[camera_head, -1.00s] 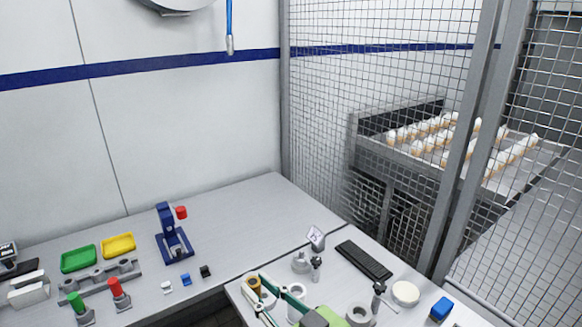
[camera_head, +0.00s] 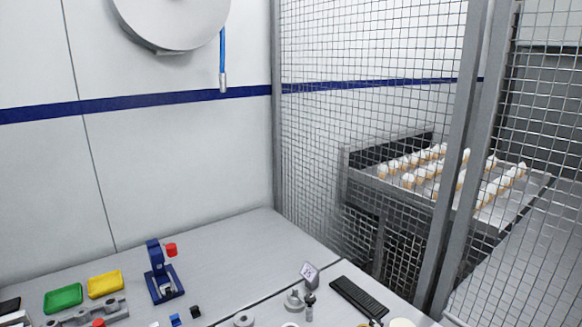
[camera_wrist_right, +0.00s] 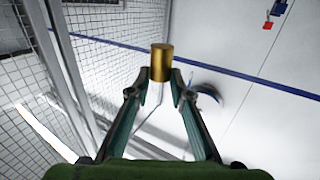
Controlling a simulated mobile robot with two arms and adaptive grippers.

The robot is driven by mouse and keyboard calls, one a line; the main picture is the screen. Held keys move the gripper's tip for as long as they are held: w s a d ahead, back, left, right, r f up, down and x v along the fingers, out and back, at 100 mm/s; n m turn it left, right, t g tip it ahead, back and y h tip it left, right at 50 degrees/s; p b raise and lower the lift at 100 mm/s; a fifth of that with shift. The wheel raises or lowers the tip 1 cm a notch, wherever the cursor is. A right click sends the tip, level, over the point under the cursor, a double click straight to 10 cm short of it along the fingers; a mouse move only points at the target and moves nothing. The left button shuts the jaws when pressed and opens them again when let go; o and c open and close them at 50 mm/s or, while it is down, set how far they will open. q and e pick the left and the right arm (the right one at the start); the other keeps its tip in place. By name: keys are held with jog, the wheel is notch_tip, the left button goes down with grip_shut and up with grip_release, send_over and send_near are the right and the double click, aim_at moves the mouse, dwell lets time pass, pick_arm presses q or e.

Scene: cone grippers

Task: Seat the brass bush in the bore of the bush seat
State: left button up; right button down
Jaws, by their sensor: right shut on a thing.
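The brass bush (camera_wrist_right: 162,62) is a short gold cylinder between the fingertips of my right gripper (camera_wrist_right: 161,78) in the right wrist view. The gripper is shut on it, with wall and mesh behind it and no seat in that view. In the head view, a grey round part with a dark opening (camera_head: 243,319) sits at the bottom edge of the bench and is partly cut off; it may be the bush seat, but I cannot tell surely. Neither gripper shows in the head view.
A blue press with a red knob (camera_head: 160,270) stands on the left bench beside green (camera_head: 63,298) and yellow (camera_head: 105,284) trays. A mesh fence (camera_head: 340,150) stands behind.

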jog(key=d+h, duration=0.1)
jog(key=s+d+f+m, duration=0.1)
jog(key=d, duration=0.1)
jog(key=s+d+h, duration=0.1)
jog(key=d, duration=0.1)
jog(key=shift+d+f+m+h, duration=0.15)
jog(key=shift+f+m+h, duration=0.05)
jog(key=shift+m+h, duration=0.1)
dwell(0.6)
jog(key=w+a+r+n+g+y, duration=0.1)
jog(key=a+n+y, duration=0.3)
jog(key=a, duration=0.9)
jog(key=w+a+r+n+g+y, duration=0.1)
jog(key=w+a+n+g+y, duration=0.2)
jog(key=a+y, duration=0.5)
jog(key=shift+a+n+g+y, duration=0.45)
jog(key=shift+a+n, duration=0.55)
jog(key=shift+a, duration=1.55)
